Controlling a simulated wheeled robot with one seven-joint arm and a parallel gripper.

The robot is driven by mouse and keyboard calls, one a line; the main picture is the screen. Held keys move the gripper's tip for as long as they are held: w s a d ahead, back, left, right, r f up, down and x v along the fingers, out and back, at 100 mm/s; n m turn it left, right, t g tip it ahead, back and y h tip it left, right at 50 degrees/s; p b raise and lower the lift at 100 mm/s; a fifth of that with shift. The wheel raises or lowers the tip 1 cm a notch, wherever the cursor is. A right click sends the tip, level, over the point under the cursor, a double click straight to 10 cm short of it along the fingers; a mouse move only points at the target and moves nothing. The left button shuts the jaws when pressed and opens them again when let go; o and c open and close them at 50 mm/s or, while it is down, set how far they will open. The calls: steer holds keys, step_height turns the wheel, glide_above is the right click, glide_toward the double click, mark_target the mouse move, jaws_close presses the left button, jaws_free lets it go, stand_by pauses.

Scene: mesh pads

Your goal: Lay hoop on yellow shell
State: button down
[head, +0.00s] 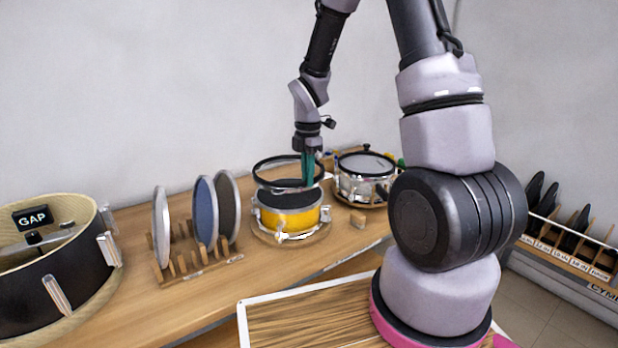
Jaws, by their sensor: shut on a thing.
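The yellow shell (289,221) is a short drum with silver lugs on a round wooden base, in the middle of the bench. A dark round pad or head shows on its top. The hoop (262,181) is a thin dark ring. My gripper (308,181), with green fingers, is shut on the hoop at its right side. The hoop is just above the yellow shell, a little up and left of it and slightly tilted. Whether its near edge touches the shell, I cannot tell.
A white-topped drum (364,177) stands close on the right. A rack (200,262) holds several upright discs on the left. A large black drum (50,270) is at far left. A cymbal rack (570,245) is far right.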

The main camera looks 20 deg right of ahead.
mark_target(308, 206)
steer(key=shift+f, duration=3.3)
steer(key=c, duration=0.8)
jaws_free()
steer(key=shift+c, duration=0.2)
steer(key=shift+r, duration=0.1)
step_height(308, 206, up, 11)
steer(key=shift+s+f, duration=0.1)
steer(key=shift+f, duration=0.1)
